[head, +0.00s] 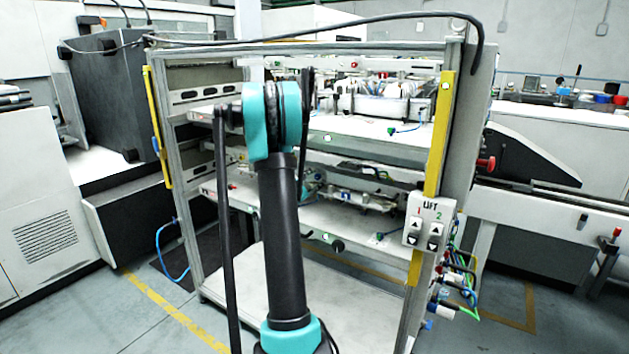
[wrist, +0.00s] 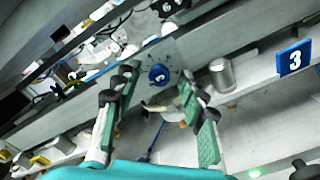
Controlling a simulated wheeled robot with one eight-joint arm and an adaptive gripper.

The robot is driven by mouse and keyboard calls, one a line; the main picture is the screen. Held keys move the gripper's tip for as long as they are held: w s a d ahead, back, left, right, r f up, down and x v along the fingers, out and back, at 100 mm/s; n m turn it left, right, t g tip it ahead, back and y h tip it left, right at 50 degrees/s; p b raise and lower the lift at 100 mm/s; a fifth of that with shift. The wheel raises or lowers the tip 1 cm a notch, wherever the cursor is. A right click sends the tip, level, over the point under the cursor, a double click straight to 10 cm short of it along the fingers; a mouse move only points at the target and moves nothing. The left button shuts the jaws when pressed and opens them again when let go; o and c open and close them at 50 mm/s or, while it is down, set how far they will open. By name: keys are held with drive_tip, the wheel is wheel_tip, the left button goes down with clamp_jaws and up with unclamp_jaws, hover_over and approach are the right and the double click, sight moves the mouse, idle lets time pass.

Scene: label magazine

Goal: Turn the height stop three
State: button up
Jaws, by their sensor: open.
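In the wrist view, a blue tag marked 3 (wrist: 294,58) is fixed to a pale rail at the right. A round blue knob (wrist: 158,74) with a pale mark shows between and beyond my fingertips. A silver cylinder (wrist: 221,75) stands to its right, nearer the tag. I cannot tell for certain which of these is height stop three. My gripper (wrist: 156,80) is open, with its two green-padded fingers apart and nothing seen between the pads. In the head view my arm covers the gripper and the work spot.
The framed rack has an upper shelf (head: 375,147) and a lower shelf (head: 365,225), both with fittings. A LIFT button box (head: 430,222) hangs on its right post. A black knob (wrist: 305,170) and a green light (wrist: 255,173) are at the wrist view's lower right.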

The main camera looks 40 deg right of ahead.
clamp_jaws()
idle(0.5)
drive_tip(key=m, duration=0.4)
drive_tip(key=shift+m, duration=0.4)
drive_tip(key=m, duration=0.9)
drive_tip(key=shift+m, duration=1.9)
